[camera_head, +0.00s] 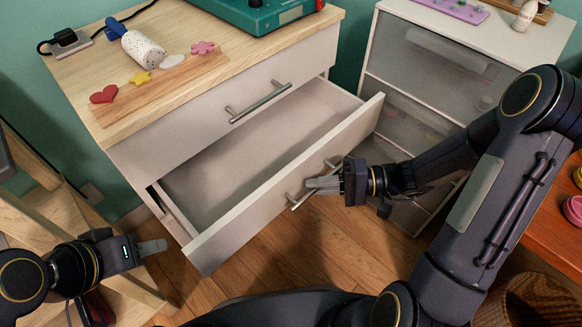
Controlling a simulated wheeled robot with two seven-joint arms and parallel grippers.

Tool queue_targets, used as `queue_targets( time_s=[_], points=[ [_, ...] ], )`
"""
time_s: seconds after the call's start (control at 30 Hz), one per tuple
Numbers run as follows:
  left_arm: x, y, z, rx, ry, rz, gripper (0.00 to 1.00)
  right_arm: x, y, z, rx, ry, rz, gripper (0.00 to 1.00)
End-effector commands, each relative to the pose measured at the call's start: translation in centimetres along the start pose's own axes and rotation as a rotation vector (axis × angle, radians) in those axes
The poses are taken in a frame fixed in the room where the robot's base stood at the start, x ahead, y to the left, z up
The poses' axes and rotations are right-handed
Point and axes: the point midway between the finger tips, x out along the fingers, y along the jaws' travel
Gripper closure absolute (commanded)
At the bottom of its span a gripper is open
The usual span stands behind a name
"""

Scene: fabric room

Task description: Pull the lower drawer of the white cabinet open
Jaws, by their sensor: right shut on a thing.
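The white cabinet (190,122) has a pale wood top and two drawers. Its lower drawer (262,207) stands pulled out, and its visible inside is empty. The upper drawer is closed, with a metal bar handle (258,103). My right gripper (322,184) is shut on the lower drawer's bar handle (298,199), near the middle of the drawer front. The gripper covers part of this handle. My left gripper (153,247) is left of the drawer front, apart from it. I cannot tell whether its fingers are open or together.
A teal machine (265,12), a white roller (143,50) and a wooden board (160,92) with colored shapes lie on the cabinet top. A drawer unit with translucent fronts (430,62) stands to the right. A wooden stool (45,215) is at the left. Wooden floor lies in front.

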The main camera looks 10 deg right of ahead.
Motion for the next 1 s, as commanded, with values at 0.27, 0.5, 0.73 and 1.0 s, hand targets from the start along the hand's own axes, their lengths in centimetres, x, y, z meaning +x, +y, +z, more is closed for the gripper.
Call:
queue_targets(
  time_s=[0.27, 0.5, 0.73, 1.0],
  points=[
    [0.5, -0.2, 0.2, 0.000, 0.000, 0.000, 0.64, -4.5, 1.3, 4.4, 0.001, 0.006, 0.001, 1.00],
    [0.6, -0.3, 0.3, 0.000, 0.000, 0.000, 0.64, -6.2, 1.8, 6.1, 0.001, 0.002, 0.001, 1.00],
    [0.6, -0.3, 0.3, 0.000, 0.000, 0.000, 0.64, -6.4, 1.8, 6.3, -0.001, 0.000, 0.001, 1.00],
    [0.6, -0.3, 0.3, 0.000, 0.000, 0.000, 0.64, -6.4, 1.8, 6.3, -0.001, 0.000, 0.001, 0.79]
  ],
)
